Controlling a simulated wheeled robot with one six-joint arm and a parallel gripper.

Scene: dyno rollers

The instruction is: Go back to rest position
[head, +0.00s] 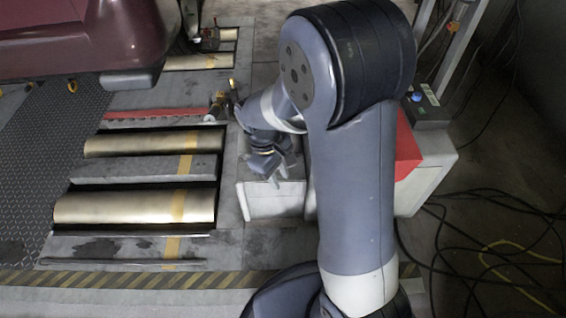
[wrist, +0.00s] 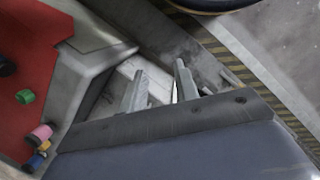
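My arm rises from the lower middle of the head view and bends over to the left. My gripper (head: 277,182) hangs below the wrist, over or near a pale block-like housing (head: 275,203) beside the rollers. In the wrist view my gripper's two fingers (wrist: 160,86) stand apart with a gap between them. No object shows between them; a pale surface lies beyond. Whether the fingertips touch that surface cannot be told.
Gold rollers (head: 135,206) lie left of my gripper. A dark red vehicle body (head: 70,35) hangs at upper left. A red-topped cabinet (head: 407,150) is partly hidden behind my arm. Cables (head: 480,225) cover the floor at right. A red surface (wrist: 30,60) with small coloured knobs shows in the wrist view.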

